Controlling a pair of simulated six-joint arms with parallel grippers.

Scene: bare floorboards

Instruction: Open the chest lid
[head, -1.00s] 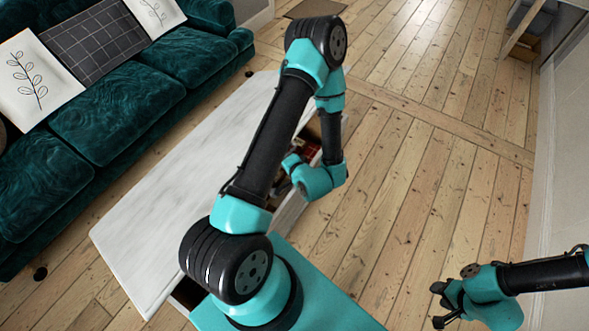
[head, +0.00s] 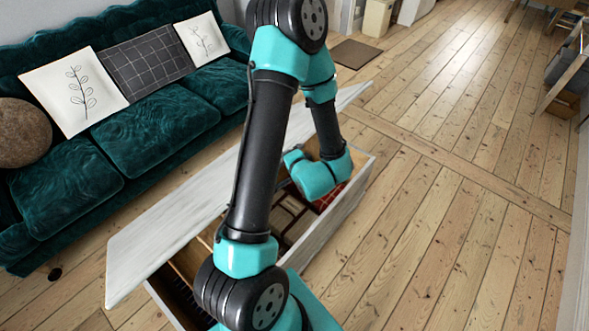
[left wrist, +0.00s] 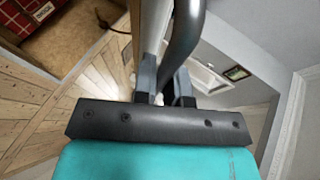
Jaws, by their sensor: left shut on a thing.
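The chest is a long white box; its front wall (head: 343,212) shows in the head view. Its pale lid (head: 165,215) is raised and tilted toward the sofa, with the inside of the box partly in sight. My left arm crosses in front of the chest and hides part of the lid and opening. In the left wrist view my left gripper (left wrist: 164,85) is shut on a grey curved bar (left wrist: 185,40), which looks like the lid's handle. Its fingertips are hidden in the head view. My right gripper is not in view.
A red plaid item (head: 328,198) and other things lie inside the chest. A teal sofa (head: 160,120) with cushions stands behind the lid. Bare floorboards (head: 450,220) to the right of the chest are clear. A small mat (head: 357,54) lies beyond.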

